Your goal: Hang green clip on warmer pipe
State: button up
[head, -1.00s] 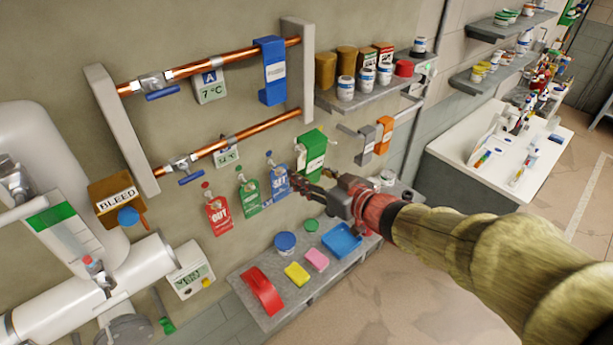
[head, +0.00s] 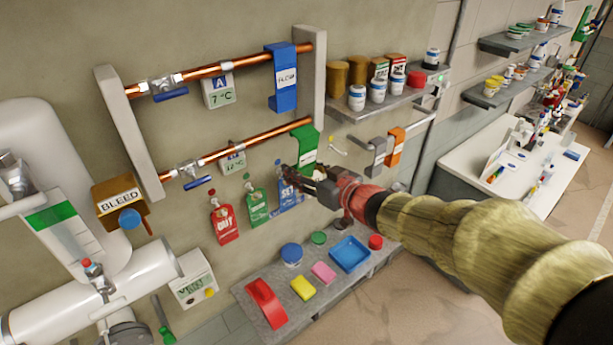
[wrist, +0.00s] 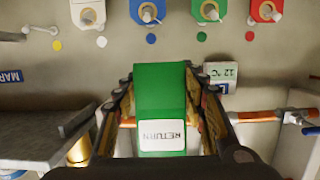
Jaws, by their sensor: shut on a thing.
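My gripper (head: 308,180) is shut on the green clip (head: 304,148), whose white label reads RETURN in the wrist view (wrist: 160,90). The clip is upright at the right end of the lower copper pipe (head: 244,145); its top edge overlaps the pipe in the picture. I cannot tell whether its hook is over the pipe. The lower pipe's sign (head: 234,160) reads 12 °C. The upper copper pipe (head: 222,70) has a sign (head: 219,92) reading 7 °C. In the wrist view the gripper's fingers (wrist: 160,110) flank the clip.
A blue FLOW clip (head: 284,85) hangs on the upper pipe by the right post (head: 312,70). Blue-handled valves sit on both pipes' left parts. Red (head: 223,222), green (head: 257,206) and blue tags hang below. Grey and orange (head: 396,146) clips hang on a rail at right.

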jog(key=shift+w+a+b, duration=0.4)
jog(key=shift+w+a, duration=0.4)
jog(key=shift+w, duration=0.35)
jog(key=shift+w+a+b, duration=0.45)
jog(key=shift+w+a, duration=0.35)
jog(key=shift+w, duration=0.4)
jog(key=shift+w+a+b, duration=0.4)
jog(key=shift+w+a, duration=0.4)
jog(key=shift+w, duration=0.35)
jog(key=shift+f+b, duration=0.3)
jog(key=shift+f, duration=0.35)
jog(key=o, duration=1.2)
jog(key=shift+o, duration=0.2)
jog(key=shift+s, duration=0.1)
